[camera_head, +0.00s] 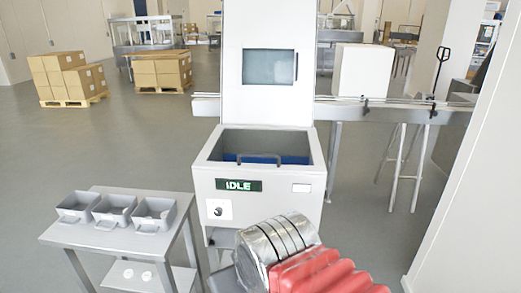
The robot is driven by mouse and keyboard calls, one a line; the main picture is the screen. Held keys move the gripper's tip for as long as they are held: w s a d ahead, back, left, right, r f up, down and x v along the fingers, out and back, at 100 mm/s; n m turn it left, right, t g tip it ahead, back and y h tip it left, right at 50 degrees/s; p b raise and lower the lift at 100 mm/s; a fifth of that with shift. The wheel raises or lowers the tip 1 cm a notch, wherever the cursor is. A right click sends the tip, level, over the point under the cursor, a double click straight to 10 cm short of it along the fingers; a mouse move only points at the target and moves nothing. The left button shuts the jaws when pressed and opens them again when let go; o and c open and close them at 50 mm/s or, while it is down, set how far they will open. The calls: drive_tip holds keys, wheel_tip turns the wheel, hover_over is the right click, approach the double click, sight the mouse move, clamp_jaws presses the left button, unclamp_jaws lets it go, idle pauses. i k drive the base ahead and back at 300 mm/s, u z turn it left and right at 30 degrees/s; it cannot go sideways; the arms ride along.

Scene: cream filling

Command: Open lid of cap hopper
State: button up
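The cap hopper (258,196) is a pale grey box-shaped machine in the middle of the view. Its front has a green "IDLE" display, a black knob on a white plate and a small white label. Its top is uncovered, and blue shows inside. A dark bar handle spans the front of the opening. A tall white panel (268,106) with a dark window stands upright at the back of the opening; it looks like the raised lid, though its hinge is not clear. Part of my arm, silver and ribbed red, shows at the bottom centre. My gripper is not identifiable in view.
A metal table (62,232) at the left front holds three grey bins (112,209), with small white pieces on its lower shelf. A conveyor (405,112) runs behind the hopper and carries a white box (362,70). A pale wall stands at right. Open floor lies at left.

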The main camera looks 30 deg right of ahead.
sight(201, 162)
drive_tip(key=u, duration=0.05)
drive_tip(key=i, duration=1)
drive_tip(key=z, duration=0.05)
